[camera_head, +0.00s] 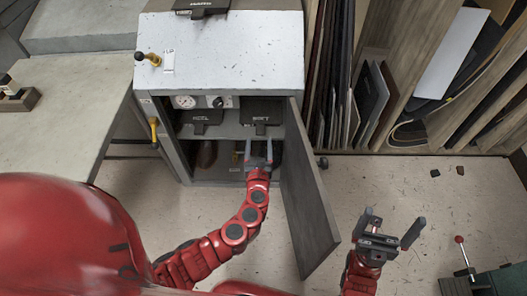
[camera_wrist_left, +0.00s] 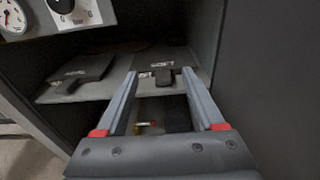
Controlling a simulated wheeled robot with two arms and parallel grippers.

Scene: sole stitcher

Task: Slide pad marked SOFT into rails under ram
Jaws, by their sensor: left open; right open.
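The pad marked SOFT (camera_head: 262,112) is a dark flat plate with a short handle tab. It lies on the shelf of the open cabinet, at the right, and also shows in the left wrist view (camera_wrist_left: 172,57). My left gripper (camera_head: 258,146) is open and empty in front of that shelf. In the left wrist view its fingertips (camera_wrist_left: 160,74) appear on either side of the tab; I cannot tell how far apart they are from it in depth. My right gripper (camera_head: 390,230) is open and empty over the floor at the right. I cannot make out the ram or rails.
A second dark pad (camera_head: 203,116), perhaps marked HEEL, lies left of SOFT. Another dark pad (camera_head: 201,6) lies on the cabinet top (camera_head: 240,45). The open cabinet door (camera_head: 308,195) stands close right of my left arm. Boards and sheets lean at the back right.

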